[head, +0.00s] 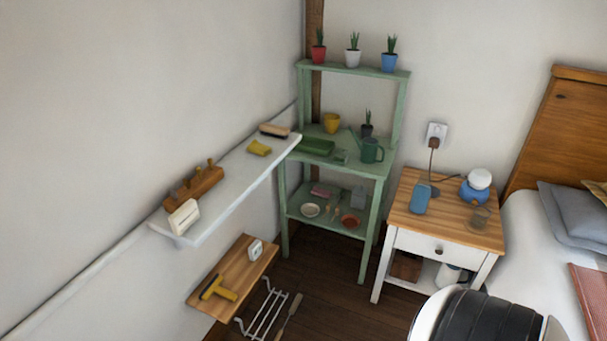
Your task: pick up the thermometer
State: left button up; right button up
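I cannot clearly make out which thing is the thermometer. One small white upright device (255,250) stands at the far end of the lower wooden wall shelf (250,262). A larger white block-like object (184,216) leans at the near end of the white wall shelf (220,203), beside a wooden plane-like tool (194,187). Markings on both white objects are too small to read. Neither of my grippers shows in the head view.
A green plant stand (365,219) fills the corner. A white nightstand (445,243) with a lamp (476,185) stands beside the bed (527,240). A yellow-handled tool (222,292) lies on the wooden shelf. A wire rack (262,315) is below. Dark floor (325,290) is open in the middle.

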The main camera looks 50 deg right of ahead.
aim_at(255, 249)
jog(key=z, duration=1.1)
jog(key=i+l+u, duration=0.15)
